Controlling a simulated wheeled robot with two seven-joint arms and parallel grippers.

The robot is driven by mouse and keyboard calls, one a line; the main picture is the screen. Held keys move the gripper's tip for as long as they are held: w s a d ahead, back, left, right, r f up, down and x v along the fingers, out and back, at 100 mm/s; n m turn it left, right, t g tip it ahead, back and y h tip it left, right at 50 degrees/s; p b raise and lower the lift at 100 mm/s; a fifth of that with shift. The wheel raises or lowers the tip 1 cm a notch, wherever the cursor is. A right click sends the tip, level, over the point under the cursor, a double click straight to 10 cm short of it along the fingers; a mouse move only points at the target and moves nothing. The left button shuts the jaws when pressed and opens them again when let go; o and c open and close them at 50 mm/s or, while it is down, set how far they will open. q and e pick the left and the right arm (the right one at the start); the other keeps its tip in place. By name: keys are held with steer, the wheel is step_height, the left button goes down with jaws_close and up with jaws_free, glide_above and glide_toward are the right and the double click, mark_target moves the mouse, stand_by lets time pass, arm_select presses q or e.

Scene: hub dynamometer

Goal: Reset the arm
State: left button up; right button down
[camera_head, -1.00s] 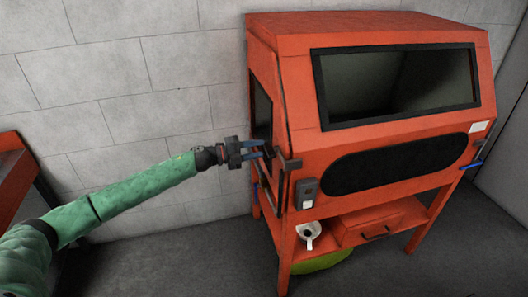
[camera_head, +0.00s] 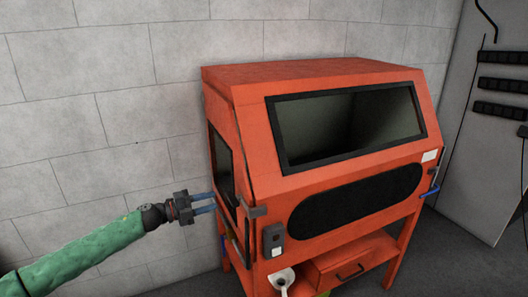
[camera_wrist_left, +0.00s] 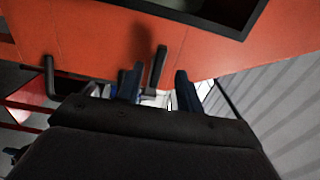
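My left gripper (camera_head: 213,202) is open, its two blue fingers spread with nothing held. It is beside the left side of the orange cabinet, a little left of a dark handle (camera_head: 254,212) at the cabinet's front left corner. In the left wrist view the two fingertips (camera_wrist_left: 158,88) show apart, with a dark upright bar (camera_wrist_left: 157,67) in the gap between them. I cannot tell how far beyond the fingers the bar is. My green left arm (camera_head: 80,245) reaches in from the lower left. My right gripper is not in view.
The orange cabinet (camera_head: 250,150) has a dark front window (camera_head: 350,125), a side window (camera_head: 221,162), a switch box (camera_head: 273,240) and a lower shelf with a drawer (camera_head: 350,262). A pale block wall (camera_head: 100,100) stands behind. A grey panel (camera_head: 475,150) stands at right.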

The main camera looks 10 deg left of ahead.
arm_select(q)
steer(key=w+a+f+n+t+y, duration=0.1)
steer(key=w+a+n+t+y, duration=0.6)
steer(key=w+a+n+y, duration=0.5)
steer(key=s+a+f+n+g+y, duration=0.1)
steer(key=s+f+n+g+y, duration=0.3)
steer(key=f, duration=0.7)
steer(key=s+f+n+g+y, duration=0.2)
steer(key=s+f+n, duration=0.3)
steer(key=f, duration=0.7)
steer(key=s+d+f+n+g+h, duration=0.1)
steer(key=s+d+f+g, duration=0.1)
steer(key=s+d+f, duration=0.4)
steer(key=s+d+f+n+g, duration=0.2)
steer(key=s+d+f, duration=0.1)
steer(key=s+f, duration=0.65)
steer(key=s+d+f+n+g+h, duration=0.15)
steer(key=s+d+f, duration=0.35)
steer(key=f, duration=0.5)
steer(key=s+d+f+g, duration=0.1)
steer(key=s+d+f, duration=0.3)
steer(key=s, duration=0.6)
steer(key=s+d+f+n+g+h, duration=0.1)
steer(key=s+d+f, duration=0.3)
steer(key=s, duration=0.7)
steer(key=s+d+f+g, duration=0.2)
steer(key=s+d+f, duration=0.2)
steer(key=s, duration=0.7)
steer(key=shift+f, duration=0.9)
